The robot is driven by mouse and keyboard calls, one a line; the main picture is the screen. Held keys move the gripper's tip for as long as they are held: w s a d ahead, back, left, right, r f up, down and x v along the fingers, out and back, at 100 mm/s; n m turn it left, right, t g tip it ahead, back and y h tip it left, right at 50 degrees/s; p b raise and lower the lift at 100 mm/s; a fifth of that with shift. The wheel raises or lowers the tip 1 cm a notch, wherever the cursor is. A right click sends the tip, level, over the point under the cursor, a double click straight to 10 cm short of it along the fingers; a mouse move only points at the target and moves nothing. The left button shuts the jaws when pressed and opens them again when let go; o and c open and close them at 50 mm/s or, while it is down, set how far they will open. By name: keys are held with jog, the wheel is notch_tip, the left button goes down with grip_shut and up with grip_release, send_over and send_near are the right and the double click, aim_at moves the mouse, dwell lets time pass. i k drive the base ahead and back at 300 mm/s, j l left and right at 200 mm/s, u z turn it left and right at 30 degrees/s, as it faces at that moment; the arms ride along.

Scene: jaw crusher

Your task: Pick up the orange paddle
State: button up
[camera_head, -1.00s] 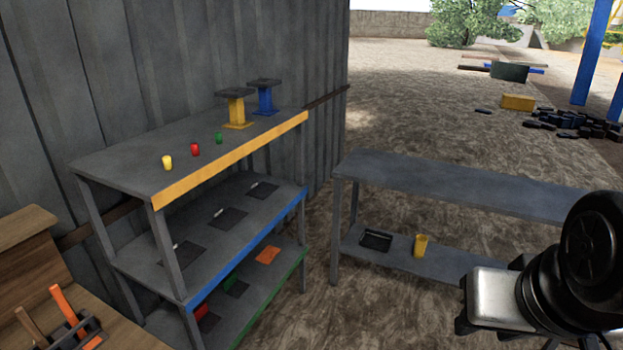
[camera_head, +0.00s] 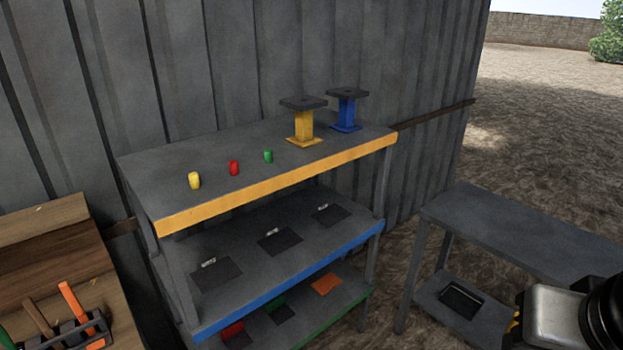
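A flat orange piece (camera_head: 326,284) lies on the bottom, green-edged shelf of the rack, at its right end. An orange-handled tool (camera_head: 72,302) stands tilted in a dark holder on the wooden bench at the lower left. I cannot tell for certain which of the two is the paddle. My gripper (camera_head: 556,318) shows only as a silver and black body at the lower right edge. Its fingertips are cut off or hidden, and it is well away from both orange things.
The grey rack (camera_head: 275,175) carries yellow, red and green cups and two pedestals, yellow (camera_head: 304,125) and blue (camera_head: 347,108), on top. Dark mats lie on its middle shelf. A grey table (camera_head: 510,228) stands at the right. The wooden bench (camera_head: 50,250) is at the left.

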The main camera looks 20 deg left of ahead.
aim_at(67, 291)
jog(key=i+u, duration=0.1)
jog(key=u, duration=0.35)
jog(key=i+u, duration=0.1)
jog(key=u, duration=0.3)
jog(key=i+u, duration=0.1)
jog(key=u, duration=0.35)
jog(key=i+l+u, duration=0.1)
jog(key=u, duration=0.3)
jog(key=i+u, duration=0.15)
jog(key=u, duration=0.25)
jog(key=i+l+u, duration=0.1)
jog(key=u, duration=0.25)
jog(key=i+l+u, duration=0.1)
jog(key=u, duration=0.3)
jog(key=i+l+u, duration=0.15)
jog(key=u, duration=0.25)
jog(key=i+l+u, duration=0.35)
jog(key=k, duration=0.1)
